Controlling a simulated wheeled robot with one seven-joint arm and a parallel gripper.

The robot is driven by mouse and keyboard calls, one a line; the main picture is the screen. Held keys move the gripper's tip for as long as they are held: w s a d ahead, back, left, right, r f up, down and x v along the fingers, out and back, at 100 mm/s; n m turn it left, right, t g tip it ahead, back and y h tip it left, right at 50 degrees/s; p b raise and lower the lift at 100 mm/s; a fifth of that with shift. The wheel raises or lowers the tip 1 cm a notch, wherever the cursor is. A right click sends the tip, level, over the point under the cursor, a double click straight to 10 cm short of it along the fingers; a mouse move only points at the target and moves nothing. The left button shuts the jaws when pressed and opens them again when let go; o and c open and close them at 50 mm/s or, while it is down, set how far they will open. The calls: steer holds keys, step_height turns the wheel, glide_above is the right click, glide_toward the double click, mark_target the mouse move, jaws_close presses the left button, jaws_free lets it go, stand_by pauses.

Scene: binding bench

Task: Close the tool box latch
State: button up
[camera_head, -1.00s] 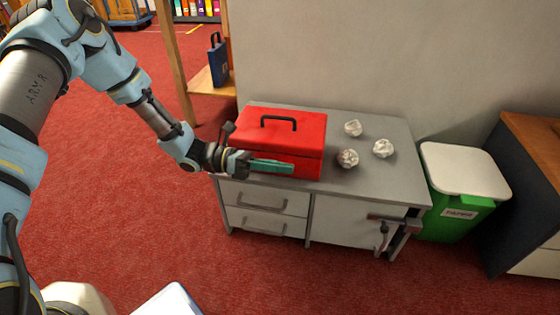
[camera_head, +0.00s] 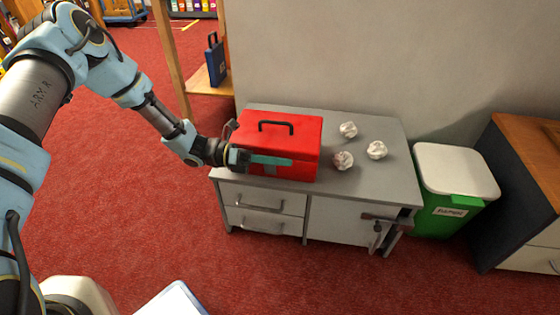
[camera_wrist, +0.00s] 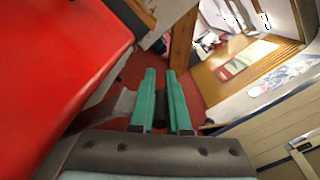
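The red tool box (camera_head: 300,132), with a black handle on its lid, sits on the left part of the grey cabinet top. Its lid looks down. In the wrist view its red side (camera_wrist: 60,60) fills the left. A small grey piece (camera_head: 270,170), likely the latch, shows on the front face just below my teal fingers; its exact position is hard to tell. My gripper (camera_head: 290,162) lies sideways along the box front, near the lid seam. The wrist view shows a narrow gap between the two fingers (camera_wrist: 160,72), with nothing clearly held. Whether they touch the box cannot be told.
Several crumpled paper balls (camera_head: 343,160) lie on the cabinet top (camera_head: 370,182) right of the box. A green bin (camera_head: 447,215) with a white lid stands right of the cabinet. A wall rises behind. Red carpet (camera_head: 120,200) is clear at left.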

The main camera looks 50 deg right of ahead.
steer(key=shift+o, duration=0.9)
steer(key=p+v, duration=0.1)
steer(key=v, duration=0.9)
steer(key=shift+w+a, duration=0.2)
steer(key=shift+w, duration=0.15)
steer(key=shift+f, duration=0.1)
steer(key=shift+a, duration=0.1)
steer(key=shift+c, duration=0.8)
steer(key=a+n+h+b, duration=0.1)
steer(key=a+n, duration=0.2)
steer(key=a+n+t+h+b, duration=0.1)
steer(key=a+n, duration=0.2)
steer(key=n, duration=0.1)
steer(key=a+n+t+h+b, duration=0.1)
steer(key=a+n, duration=0.2)
steer(key=n, duration=0.1)
steer(key=shift+s+a+f, duration=0.25)
steer(key=shift+s+f, duration=0.1)
steer(key=shift+s, duration=0.05)
jaws_close()
steer(key=s+d+b, duration=0.4)
steer(key=d, duration=0.6)
steer(key=shift+s+r+n+t+h, duration=0.3)
steer(key=shift+s+n, duration=0.1)
